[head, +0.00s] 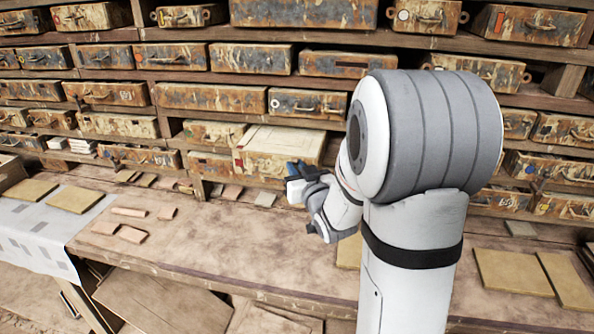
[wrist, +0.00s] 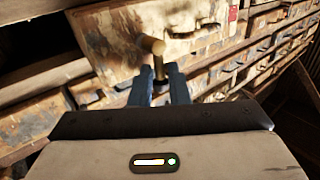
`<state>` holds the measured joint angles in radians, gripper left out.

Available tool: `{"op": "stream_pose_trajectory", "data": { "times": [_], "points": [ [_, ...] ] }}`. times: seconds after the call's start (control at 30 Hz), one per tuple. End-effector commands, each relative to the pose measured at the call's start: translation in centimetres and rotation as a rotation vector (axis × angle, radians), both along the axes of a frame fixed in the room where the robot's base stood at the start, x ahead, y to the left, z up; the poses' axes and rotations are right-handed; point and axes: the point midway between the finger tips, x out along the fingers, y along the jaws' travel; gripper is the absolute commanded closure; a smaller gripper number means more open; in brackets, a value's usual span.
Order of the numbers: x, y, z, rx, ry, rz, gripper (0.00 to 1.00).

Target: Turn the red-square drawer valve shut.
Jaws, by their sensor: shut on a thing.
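The red-square drawer (head: 280,142) stands out from the shelf wall in the head view, with a small red mark at its front left. In the wrist view its worn front (wrist: 115,40) is close ahead, with the red square (wrist: 233,14) at the upper right. The valve (wrist: 153,46) is a tan, brass-like peg with a rounded end. My gripper (wrist: 159,76) has its blue fingers on both sides of the peg's lower part and is shut on it. In the head view my gripper (head: 297,170) is at the drawer front; the valve cannot be made out there.
Rows of rusty drawers (head: 210,98) fill the shelves around. The wooden bench (head: 200,245) below carries loose tiles (head: 128,211) and larger boards (head: 512,271). A pale cloth (head: 35,228) lies at the left. My arm hides part of the shelves at the right.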

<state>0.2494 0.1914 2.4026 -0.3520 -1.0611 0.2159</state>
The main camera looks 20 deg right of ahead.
Motion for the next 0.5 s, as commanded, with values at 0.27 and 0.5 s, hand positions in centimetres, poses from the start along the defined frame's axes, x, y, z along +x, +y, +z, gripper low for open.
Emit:
{"op": "stream_pose_trajectory", "data": {
  "times": [0.27, 0.5],
  "points": [
    [-0.2, -0.4, -1.0, 0.099, -0.065, -0.001, 1.00],
    [-0.4, -0.8, -1.5, 0.247, -0.154, 0.000, 1.00]
  ]
}}
